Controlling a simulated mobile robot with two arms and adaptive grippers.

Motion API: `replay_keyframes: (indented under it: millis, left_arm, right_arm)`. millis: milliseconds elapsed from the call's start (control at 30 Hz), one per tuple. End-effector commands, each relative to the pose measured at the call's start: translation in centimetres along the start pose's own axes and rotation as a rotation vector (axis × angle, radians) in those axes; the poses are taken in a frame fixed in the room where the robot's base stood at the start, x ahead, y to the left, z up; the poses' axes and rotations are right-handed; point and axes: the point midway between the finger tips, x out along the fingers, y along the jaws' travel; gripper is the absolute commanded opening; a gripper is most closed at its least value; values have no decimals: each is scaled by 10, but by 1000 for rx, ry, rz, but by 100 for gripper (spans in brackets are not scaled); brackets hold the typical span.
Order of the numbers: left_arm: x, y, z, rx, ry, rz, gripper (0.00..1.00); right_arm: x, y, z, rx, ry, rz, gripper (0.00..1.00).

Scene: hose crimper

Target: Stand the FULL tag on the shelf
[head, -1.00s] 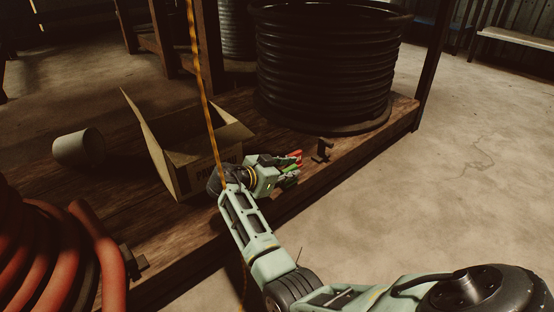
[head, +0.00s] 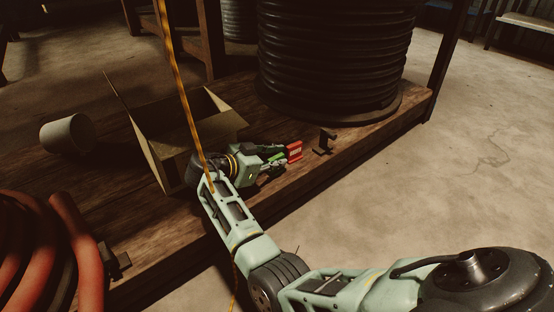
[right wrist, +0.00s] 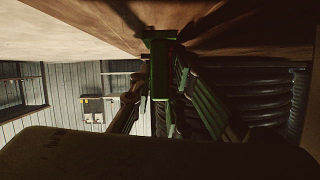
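A small red tag piece (head: 294,151) with pale lettering too small to read stands upright near the front edge of the wooden shelf (head: 190,243). A green piece (head: 275,158) shows just behind it, between my fingers; I cannot tell whether red and green are one tag. My right gripper (head: 276,156) is low over the shelf, its fingers apart on either side of the green piece. In the right wrist view the green piece (right wrist: 159,65) is between the fingers (right wrist: 162,88), with narrow gaps beside it. My left gripper is not in view.
An open cardboard box (head: 163,165) stands left of my right gripper. A dark bracket (head: 325,141) and a large black hose coil (head: 335,60) are to the right and behind. A grey cup (head: 68,134) lies left. A red hose coil (head: 70,240) is front left.

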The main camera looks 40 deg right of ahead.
Motion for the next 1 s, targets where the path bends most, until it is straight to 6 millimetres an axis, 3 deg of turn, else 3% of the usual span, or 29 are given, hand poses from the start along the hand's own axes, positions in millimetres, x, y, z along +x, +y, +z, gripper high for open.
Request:
replay_keyframes:
  millis: [167,533,1000]
  left_arm:
    - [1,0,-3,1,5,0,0]
    - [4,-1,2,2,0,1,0]
    - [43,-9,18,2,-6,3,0]
  right_arm:
    - [0,0,0,-1,0,0,33]
    - [-4,0,-2,-1,0,0,34]
    - [-70,0,-2,-2,-1,0,34]
